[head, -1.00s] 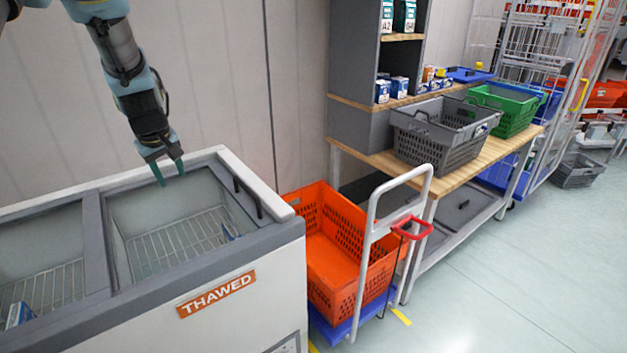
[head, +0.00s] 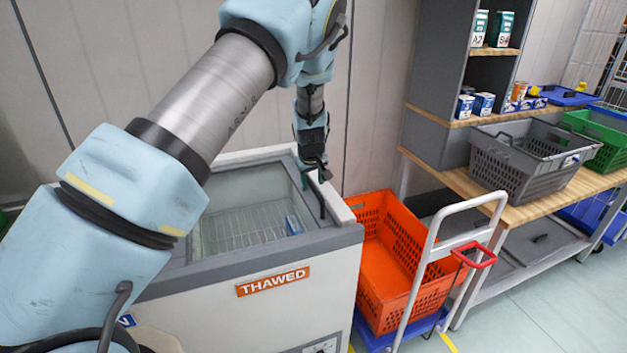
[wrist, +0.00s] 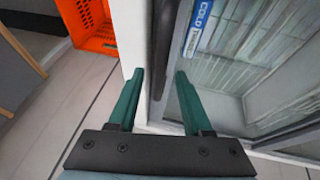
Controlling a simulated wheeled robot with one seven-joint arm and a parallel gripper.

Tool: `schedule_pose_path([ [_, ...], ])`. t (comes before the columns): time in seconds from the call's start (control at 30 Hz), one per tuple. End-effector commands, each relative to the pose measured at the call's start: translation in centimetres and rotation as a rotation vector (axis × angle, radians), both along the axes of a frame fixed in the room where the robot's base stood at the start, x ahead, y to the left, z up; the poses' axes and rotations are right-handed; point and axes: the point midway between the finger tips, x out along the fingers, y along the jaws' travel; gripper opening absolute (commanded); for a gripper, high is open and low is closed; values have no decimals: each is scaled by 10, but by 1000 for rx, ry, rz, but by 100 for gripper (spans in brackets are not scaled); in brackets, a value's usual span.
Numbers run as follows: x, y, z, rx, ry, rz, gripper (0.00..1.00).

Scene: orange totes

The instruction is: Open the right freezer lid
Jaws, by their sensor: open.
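The white freezer chest (head: 250,318) has an orange THAWED label on its front. Its right lid (head: 240,190) is a grey-framed glass pane that lies closed, with a wire basket showing through it. A dark bar handle (head: 322,207) runs along the lid's right end. My gripper (head: 318,178) points down at this end, close to the handle. In the wrist view my gripper (wrist: 158,76) is open, its two green fingers on either side of the dark handle (wrist: 162,45). I cannot tell whether they touch it. My arm hides the left part of the freezer.
An orange tote (head: 388,262) sits on a blue-based cart with a white push handle (head: 440,225), right beside the freezer. A wooden bench (head: 475,180) with grey (head: 530,165) and green baskets stands further right. A wall is close behind the freezer. Floor is clear at lower right.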

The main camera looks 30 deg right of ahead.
Motion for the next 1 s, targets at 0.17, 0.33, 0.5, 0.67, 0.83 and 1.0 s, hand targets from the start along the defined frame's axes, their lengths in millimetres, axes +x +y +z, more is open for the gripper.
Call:
schedule_pose_path([
  [0.17, 4, -2, -10, 0, 1, 1, 50],
  [0.33, 4, -3, -11, -1, 1, 0, 50],
  [0.5, 4, -3, -11, -1, 1, -1, 44],
  [0.67, 4, -3, -11, -1, 1, 0, 26],
  [0.83, 4, -3, -11, 0, 1, 0, 7],
  [1.0, 4, -3, -11, 0, 1, 0, 0],
])
